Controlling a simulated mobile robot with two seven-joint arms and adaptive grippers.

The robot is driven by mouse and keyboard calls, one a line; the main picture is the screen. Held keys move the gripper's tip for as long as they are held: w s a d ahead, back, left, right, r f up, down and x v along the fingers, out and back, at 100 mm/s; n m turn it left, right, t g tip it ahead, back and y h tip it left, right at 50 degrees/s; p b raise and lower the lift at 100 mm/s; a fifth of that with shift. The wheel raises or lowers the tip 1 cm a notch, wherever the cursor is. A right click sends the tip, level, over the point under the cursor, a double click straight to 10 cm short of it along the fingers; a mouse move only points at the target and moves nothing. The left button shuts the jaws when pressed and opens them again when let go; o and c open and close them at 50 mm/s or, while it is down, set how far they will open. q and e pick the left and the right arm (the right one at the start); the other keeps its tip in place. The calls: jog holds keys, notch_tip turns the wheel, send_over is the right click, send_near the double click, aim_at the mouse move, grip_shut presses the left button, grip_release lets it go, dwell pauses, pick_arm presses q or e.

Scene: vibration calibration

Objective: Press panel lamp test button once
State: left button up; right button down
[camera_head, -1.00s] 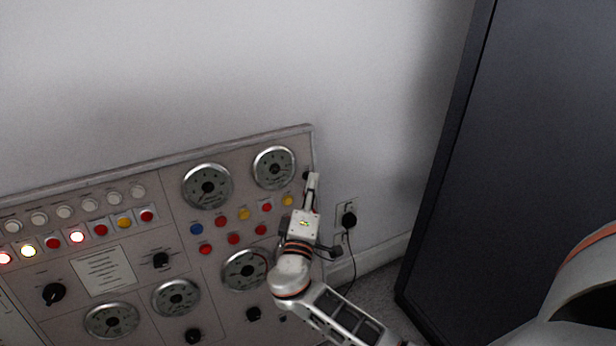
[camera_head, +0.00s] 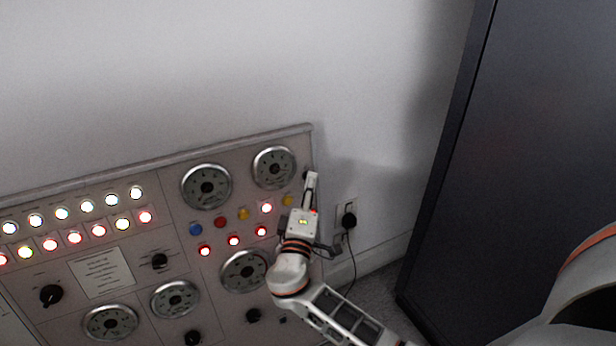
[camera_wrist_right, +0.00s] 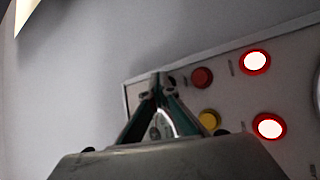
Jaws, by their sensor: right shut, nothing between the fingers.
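The grey control panel (camera_head: 150,180) leans along the wall in the head view, with many lamps lit. My right gripper (camera_head: 311,177) is shut and empty, with its fingertips at the panel's upper right edge. In the right wrist view the closed fingertips (camera_wrist_right: 158,82) overlap the panel corner, close to a small dark part there. I cannot clearly make out the lamp test button; the fingertips may hide it. Beside them are an unlit red button (camera_wrist_right: 202,77), a yellow button (camera_wrist_right: 209,120) and a lit red lamp (camera_wrist_right: 254,62). My left gripper is not in view.
A wall socket with a black plug (camera_head: 349,220) and hanging cable is right of the panel. A tall dark cabinet (camera_head: 510,170) stands farther right. Round gauges (camera_head: 207,187) and black knobs (camera_head: 51,295) cover other parts of the panel.

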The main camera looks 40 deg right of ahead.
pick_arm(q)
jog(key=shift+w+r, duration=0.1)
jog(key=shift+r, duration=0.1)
pick_arm(e)
jog(key=shift+s+a+r, duration=0.15)
jog(key=shift+s+a, duration=0.05)
jog(key=shift+s, duration=0.55)
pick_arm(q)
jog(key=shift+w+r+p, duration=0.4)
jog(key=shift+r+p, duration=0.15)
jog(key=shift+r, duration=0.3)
pick_arm(e)
jog(key=shift+s+a+r, duration=0.15)
jog(key=shift+s+a, duration=0.05)
jog(key=shift+s, duration=0.6)
jog(key=shift+s+a+r, duration=0.2)
jog(key=shift+s, duration=0.6)
jog(key=shift+s+a+r, duration=0.15)
jog(key=shift+s+a, duration=0.05)
jog(key=shift+s, duration=0.6)
